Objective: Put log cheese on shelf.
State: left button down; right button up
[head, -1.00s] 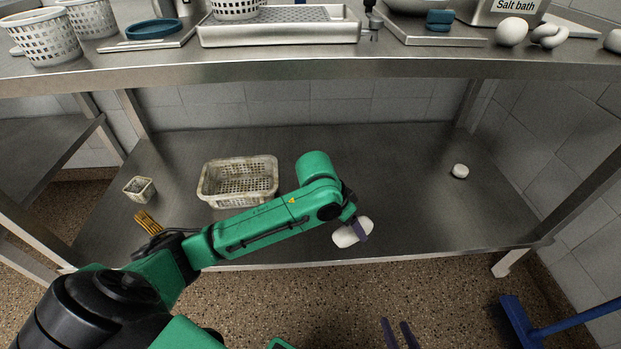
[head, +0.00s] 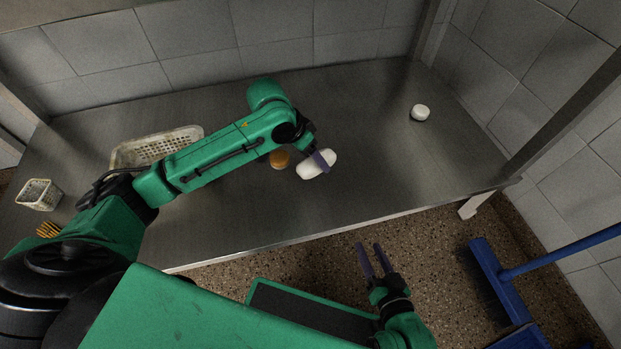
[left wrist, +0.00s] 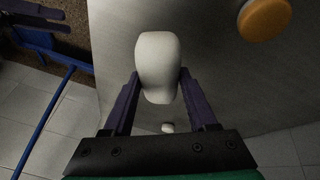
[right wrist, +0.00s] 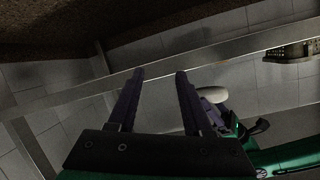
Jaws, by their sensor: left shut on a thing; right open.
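The white log cheese (head: 313,166) is over the lower steel shelf (head: 370,120). My left gripper (head: 322,160) is shut on it, and the left wrist view shows the cheese (left wrist: 158,62) between its two purple fingers. I cannot tell whether the cheese touches the shelf. The right wrist view also shows a white rounded end that looks like the cheese (right wrist: 212,94). My right gripper (head: 375,260) is open and empty, in front of the shelf's front edge and over the floor.
An orange-brown round piece (head: 280,159) lies on the shelf beside my left gripper. A small white round cheese (head: 420,113) is at the right. A perforated basket (head: 158,147) and a small basket (head: 38,194) are left. A blue broom (head: 498,285) stands at the front right.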

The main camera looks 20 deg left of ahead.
aim_at(315, 169)
pick_arm(q)
notch_tip(315, 169, down, 2)
jog(key=shift+f+b, duration=0.1)
jog(key=shift+b, duration=0.4)
notch_tip(315, 169, down, 2)
jog(key=shift+f+b, duration=0.1)
jog(key=shift+b, duration=0.45)
pick_arm(e)
jog(key=w+d+r+t+y, duration=0.1)
jog(key=w+r+t, duration=0.2)
jog(key=w+r, duration=0.45)
jog(key=w+r+t, duration=0.4)
jog(key=r, duration=0.7)
pick_arm(q)
jog(key=shift+f+b, duration=0.45)
jog(key=shift+f, duration=0.3)
jog(key=shift+f+b, duration=0.4)
jog(key=shift+f, duration=0.35)
pick_arm(e)
notch_tip(315, 169, up, 18)
jog(key=d+n+t+y, duration=0.2)
jog(key=t, duration=0.3)
jog(key=shift+s+d+f+y, duration=0.15)
jog(key=shift+s+d+y, duration=0.1)
jog(key=shift+s+y, duration=0.15)
